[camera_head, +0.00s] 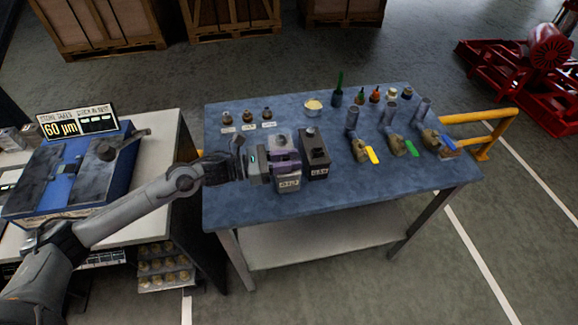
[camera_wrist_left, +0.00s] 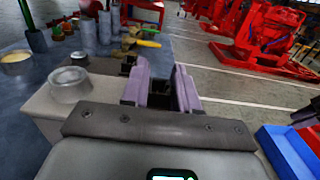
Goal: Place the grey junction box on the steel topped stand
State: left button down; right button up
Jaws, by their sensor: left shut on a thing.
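My right gripper is out of view. I cannot pick out a steel topped stand.
A black box (camera_head: 318,157) stands close right of the grey one. Valves with coloured handles (camera_head: 400,146), bottles and small labelled parts stand on the blue table (camera_head: 420,180). A pale bench (camera_head: 160,135) is to the left. Red machinery (camera_head: 530,62) and a yellow rail (camera_head: 484,153) are right.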

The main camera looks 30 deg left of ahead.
pick_arm(q)
jog(key=shift+f, duration=1.4)
jog(key=shift+f, duration=0.1)
jog(key=shift+f+b, duration=0.1)
jog(key=shift+b, duration=0.3)
jog(key=c, duration=0.9)
grip_release()
jog(key=shift+o, duration=0.2)
jog(key=shift+r+p, duration=0.3)
jog(key=shift+p, duration=0.1)
jog(key=p+v, duration=0.1)
jog(key=v, duration=1.1)
jog(key=shift+f, duration=0.15)
